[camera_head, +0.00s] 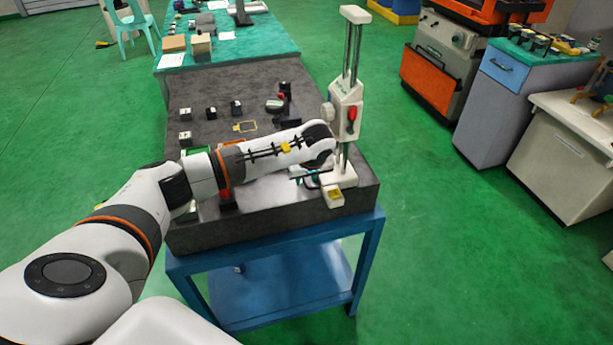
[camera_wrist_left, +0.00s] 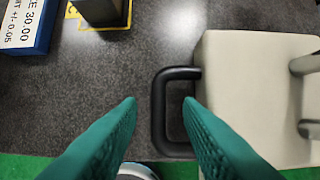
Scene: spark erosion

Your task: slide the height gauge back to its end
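The height gauge (camera_head: 345,100) stands upright near the right edge of the dark granite plate (camera_head: 260,80). It has a white body, twin metal columns and a cream base, which also shows in the left wrist view (camera_wrist_left: 245,95). A black loop handle (camera_wrist_left: 160,115) sticks out from the left side of that base. My left gripper (camera_wrist_left: 159,101) is open, its green fingertips on either side of the handle's outer bar, with gaps visible. In the head view my left arm largely hides the gripper (camera_head: 308,174) beside the base. My right gripper is out of view.
Small black blocks (camera_head: 211,113) and a yellow frame marking (camera_head: 245,127) lie on the plate left of the gauge. A blue block with a printed label (camera_wrist_left: 28,25) shows in the wrist view. The plate's near edge is close to the gripper.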

